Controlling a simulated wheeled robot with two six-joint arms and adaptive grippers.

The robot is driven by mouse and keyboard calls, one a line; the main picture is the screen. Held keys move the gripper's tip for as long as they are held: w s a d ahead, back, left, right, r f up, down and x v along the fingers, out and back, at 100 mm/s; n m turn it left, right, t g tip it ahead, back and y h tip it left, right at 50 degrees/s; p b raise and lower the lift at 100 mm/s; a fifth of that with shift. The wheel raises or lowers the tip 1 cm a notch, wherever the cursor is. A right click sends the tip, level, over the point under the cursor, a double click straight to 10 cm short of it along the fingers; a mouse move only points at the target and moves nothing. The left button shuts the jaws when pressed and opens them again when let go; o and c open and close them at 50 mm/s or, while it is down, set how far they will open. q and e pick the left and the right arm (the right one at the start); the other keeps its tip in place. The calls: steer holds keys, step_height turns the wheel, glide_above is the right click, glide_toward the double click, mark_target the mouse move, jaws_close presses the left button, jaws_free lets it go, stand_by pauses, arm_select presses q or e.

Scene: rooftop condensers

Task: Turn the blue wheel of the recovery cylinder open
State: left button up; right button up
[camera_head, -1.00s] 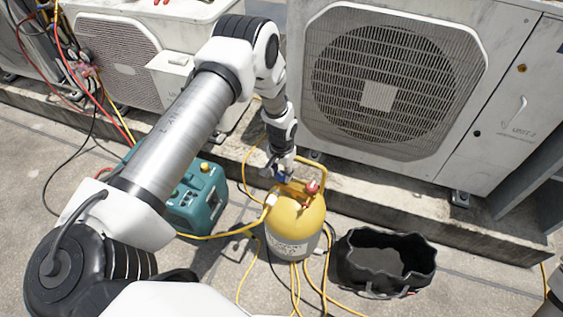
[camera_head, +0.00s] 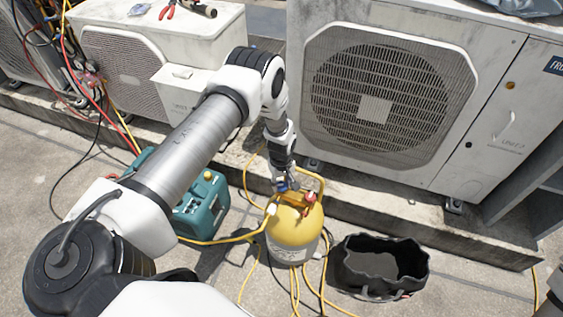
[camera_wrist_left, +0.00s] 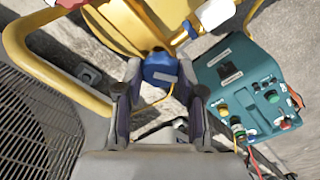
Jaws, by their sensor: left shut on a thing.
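The recovery cylinder (camera_head: 291,232) is yellow and stands upright on the roof floor, with a yellow handle frame and a red knob (camera_head: 310,196) on top. Its blue wheel (camera_wrist_left: 159,69) sits between the two fingers of my left gripper (camera_wrist_left: 160,85) in the left wrist view. My left gripper is shut on the blue wheel, one finger on each side. In the head view my left gripper (camera_head: 281,184) reaches down to the cylinder top and hides most of the wheel. My right gripper is not in view.
A teal recovery machine (camera_head: 203,208) stands left of the cylinder. A black open bag (camera_head: 352,284) stands to its right. Yellow hoses (camera_head: 240,239) run around the cylinder. A white condenser (camera_head: 465,140) stands behind on a concrete ledge.

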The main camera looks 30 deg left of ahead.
mark_target(281, 185)
arm_select(q)
steer(key=n+p, duration=0.1)
steer(key=n, duration=0.3)
steer(key=shift+n+p, duration=0.3)
steer(key=shift+p, duration=0.05)
steer(key=n+p, duration=0.1)
steer(key=n, duration=0.3)
steer(key=shift+n, duration=0.4)
steer(key=o, duration=1.1)
steer(key=shift+f, duration=0.1)
steer(key=shift+o, duration=0.2)
step_height(281, 185, up, 12)
